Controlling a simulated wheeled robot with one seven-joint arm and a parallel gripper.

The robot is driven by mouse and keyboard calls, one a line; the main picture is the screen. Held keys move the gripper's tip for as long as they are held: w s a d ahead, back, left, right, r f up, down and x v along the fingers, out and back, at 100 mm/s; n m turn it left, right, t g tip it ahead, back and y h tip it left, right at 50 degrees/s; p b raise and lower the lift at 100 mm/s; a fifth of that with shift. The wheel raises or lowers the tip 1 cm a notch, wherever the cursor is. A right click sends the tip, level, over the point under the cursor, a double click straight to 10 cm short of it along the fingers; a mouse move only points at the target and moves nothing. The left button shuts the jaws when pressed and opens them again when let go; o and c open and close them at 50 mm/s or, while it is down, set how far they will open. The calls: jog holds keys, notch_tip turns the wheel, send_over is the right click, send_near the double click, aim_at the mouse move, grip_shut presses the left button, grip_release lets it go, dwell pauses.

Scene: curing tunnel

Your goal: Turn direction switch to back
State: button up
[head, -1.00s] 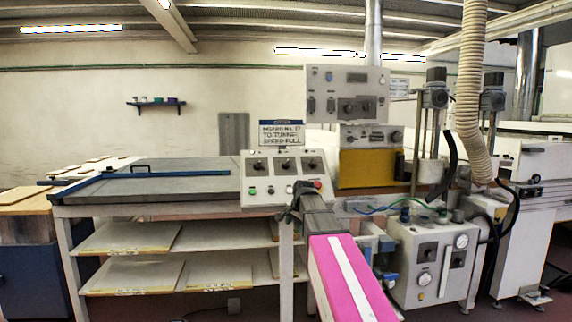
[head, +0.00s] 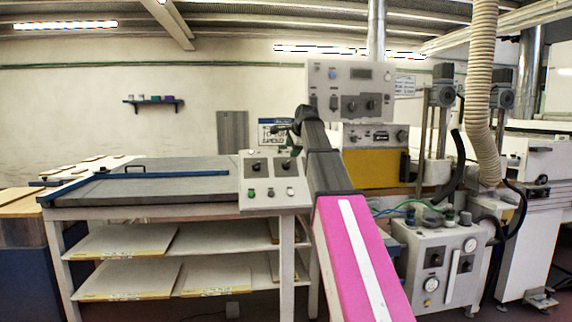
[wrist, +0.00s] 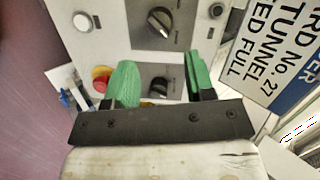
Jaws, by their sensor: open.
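The sloped white control panel (head: 257,194) stands at the right end of the grey table, with black rotary knobs (head: 253,167) along its upper part. I cannot read which knob is the direction switch. In the wrist view, one black knob (wrist: 160,86) shows in the gap between the green fingers of my gripper (wrist: 158,75), which is open and empty. Contact cannot be told. Another black knob (wrist: 160,21) lies beyond the fingers. In the head view my gripper (head: 284,137) is above the panel's upper right, and my arm hides the panel's right end.
A red stop button with a yellow collar (wrist: 101,78) sits beside the left finger. A sign (wrist: 275,60) stands close on the right; it also shows in the head view (head: 268,134). A taller control box (head: 350,77) and a yellow unit (head: 366,169) stand behind my arm.

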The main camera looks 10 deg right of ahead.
aim_at(287, 162)
jog(key=x, duration=1)
jog(key=shift+s+d, duration=0.1)
jog(key=c, duration=0.7)
